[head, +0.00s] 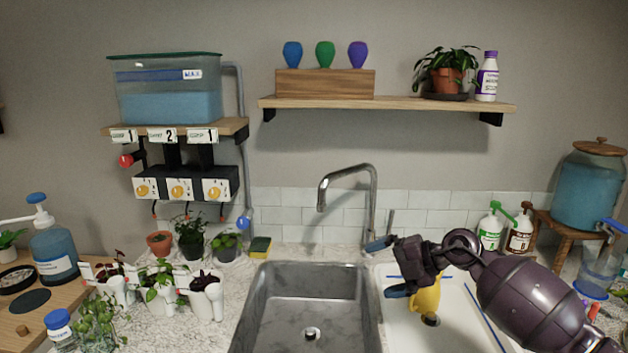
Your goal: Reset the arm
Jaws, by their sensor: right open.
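My right arm comes in from the right, over the white drainboard beside the sink. My right gripper (388,268) is open, with its blue-tipped fingers pointing left, near the right rim of the sink. Nothing shows between the fingers. A yellow object with a dark tip (426,298) is on the drainboard, just behind or below the gripper and partly hidden by it; I cannot tell whether they touch. My left gripper is not in view.
The sink (312,310) is empty, with a tall metal faucet (347,190) behind it. Potted plants (160,288) crowd the left counter. A shelf (390,104) hangs above.

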